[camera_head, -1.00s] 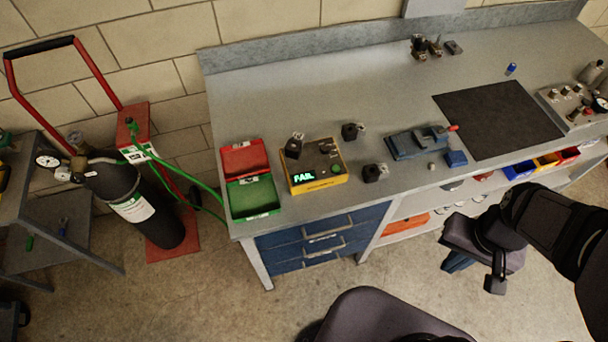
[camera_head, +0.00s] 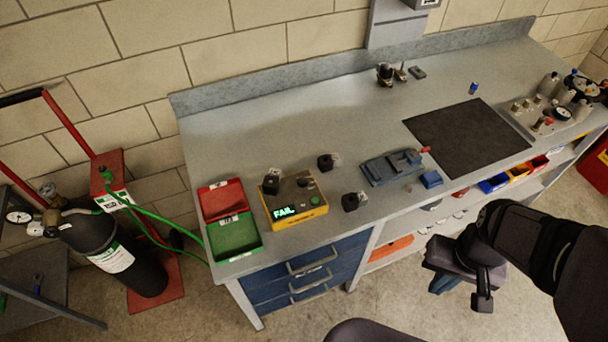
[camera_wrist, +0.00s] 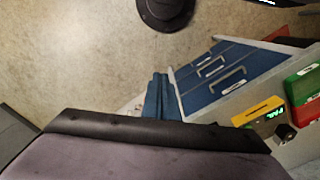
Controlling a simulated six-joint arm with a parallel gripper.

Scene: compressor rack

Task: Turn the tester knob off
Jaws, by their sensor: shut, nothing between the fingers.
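The yellow tester (camera_head: 310,211) stands on the bench near its front left, its display lit green with "FAIL". Its top carries a small dark knob (camera_head: 303,181), a green button (camera_head: 314,199) and a black block with a fitting (camera_head: 270,184). The knob's setting is too small to read. The tester also shows at the right edge of the wrist view (camera_wrist: 258,112). My gripper (camera_head: 442,285) is in front of the bench, well right of the tester and lower than the benchtop. Its blue fingers (camera_wrist: 161,97) are together and empty.
Red (camera_head: 221,199) and green (camera_head: 234,237) bins sit left of the tester. Black blocks (camera_head: 326,162) (camera_head: 350,202) and a blue-grey vise (camera_head: 392,167) are to its right. A gas cylinder (camera_head: 115,258) stands left, its green hose near the bench. Blue drawers (camera_head: 310,275) are below.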

